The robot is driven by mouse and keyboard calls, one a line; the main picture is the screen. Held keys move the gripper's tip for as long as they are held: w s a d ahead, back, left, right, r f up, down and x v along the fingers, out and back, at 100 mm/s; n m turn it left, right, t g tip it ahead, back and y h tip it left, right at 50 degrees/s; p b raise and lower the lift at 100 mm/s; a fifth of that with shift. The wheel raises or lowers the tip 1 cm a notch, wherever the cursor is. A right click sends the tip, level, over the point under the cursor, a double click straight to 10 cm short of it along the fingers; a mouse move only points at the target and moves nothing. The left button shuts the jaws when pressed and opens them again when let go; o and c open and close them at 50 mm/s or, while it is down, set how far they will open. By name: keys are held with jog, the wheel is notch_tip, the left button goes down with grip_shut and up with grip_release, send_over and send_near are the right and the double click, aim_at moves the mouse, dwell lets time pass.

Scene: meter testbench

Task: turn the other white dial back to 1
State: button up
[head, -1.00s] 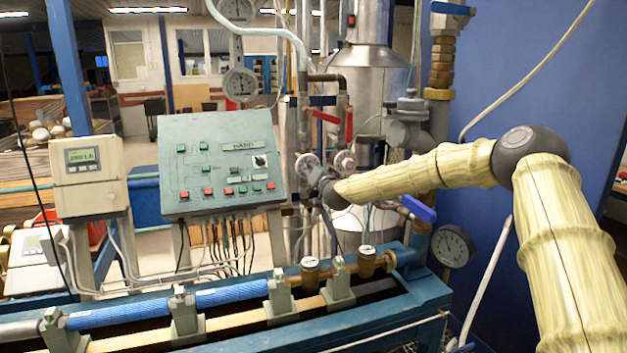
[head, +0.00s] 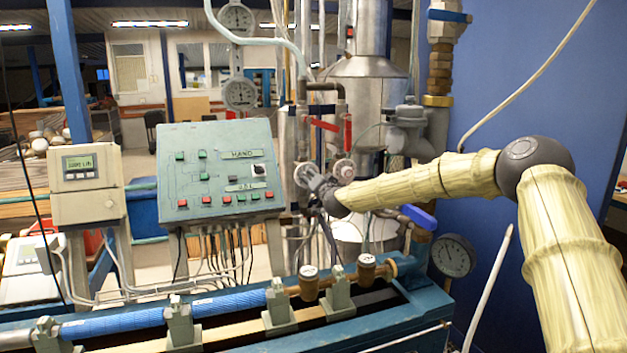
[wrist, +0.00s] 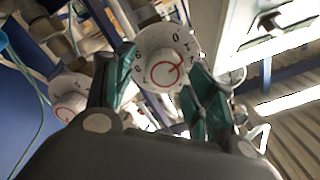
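Two white dials with red markings sit side by side on the pipework right of the control panel. The left dial (head: 304,174) is at my gripper (head: 316,182); the right dial (head: 344,170) is just right of it. In the wrist view, the left dial (wrist: 167,57) lies between the two spread fingers of my gripper (wrist: 160,62), facing me. Its black numbers and red ring with pointer show, but I cannot tell its exact setting or whether the fingers touch it. The right dial (wrist: 70,95) is outside the fingers at the left.
The control panel (head: 215,145) with buttons stands left of the dials. Red-handled levers (head: 347,132) are above them, and a blue valve handle (head: 418,216) is below right. Vertical pipes and a steel tank (head: 368,95) crowd close behind. A blue bench (head: 425,305) runs in front.

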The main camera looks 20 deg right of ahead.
jog(key=shift+s+a, duration=0.1)
jog(key=shift+a, duration=0.1)
jog(key=s, duration=1.1)
jog(key=shift+s+d, duration=0.3)
jog(key=shift+s, duration=0.1)
